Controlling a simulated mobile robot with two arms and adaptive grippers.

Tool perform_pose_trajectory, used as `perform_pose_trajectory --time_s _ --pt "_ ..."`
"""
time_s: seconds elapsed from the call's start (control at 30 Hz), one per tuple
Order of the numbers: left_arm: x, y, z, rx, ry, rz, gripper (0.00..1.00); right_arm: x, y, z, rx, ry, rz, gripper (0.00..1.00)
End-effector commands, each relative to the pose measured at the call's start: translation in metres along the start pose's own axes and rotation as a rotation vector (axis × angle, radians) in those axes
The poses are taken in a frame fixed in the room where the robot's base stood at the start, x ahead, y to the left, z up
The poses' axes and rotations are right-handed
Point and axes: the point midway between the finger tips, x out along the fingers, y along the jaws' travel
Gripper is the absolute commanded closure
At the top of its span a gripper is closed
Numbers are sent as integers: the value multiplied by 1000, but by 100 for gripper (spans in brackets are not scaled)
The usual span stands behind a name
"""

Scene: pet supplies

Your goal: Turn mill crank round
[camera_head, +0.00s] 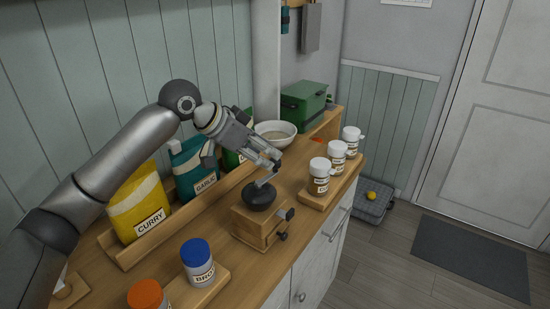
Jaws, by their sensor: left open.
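The mill (250,226) is a small wooden box with a black domed top (260,197), standing upright on the wooden counter. A dark knob (286,214) shows at its right side, and a smaller dark knob sits low on its front. My left gripper (270,171) is open just above the domed top, with its fingers pointing down and to the right. The fingers partly hide the crank, and I cannot tell whether they touch it. My right gripper is not in view.
Curry (138,208) and garlic (194,168) bags stand in a wooden rack behind. White-lidded jars (319,178) stand on a board to the right. Blue-lidded (197,262) and orange-lidded jars are in front. A bowl (275,133) and green box (304,104) are farther back.

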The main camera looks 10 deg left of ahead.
Motion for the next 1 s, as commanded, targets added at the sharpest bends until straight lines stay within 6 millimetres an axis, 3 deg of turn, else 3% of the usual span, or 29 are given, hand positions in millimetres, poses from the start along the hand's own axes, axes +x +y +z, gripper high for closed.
perform_pose_trajectory --time_s 0.1,0.3,0.7,1.0 --pt "22 0 0 -2 -2 2 53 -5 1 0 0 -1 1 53" --pt "47 0 0 -1 -1 1 53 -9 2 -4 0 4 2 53" --pt "54 0 0 0 0 0 54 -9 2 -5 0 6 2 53" --pt "54 0 0 0 0 0 93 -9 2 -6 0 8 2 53"
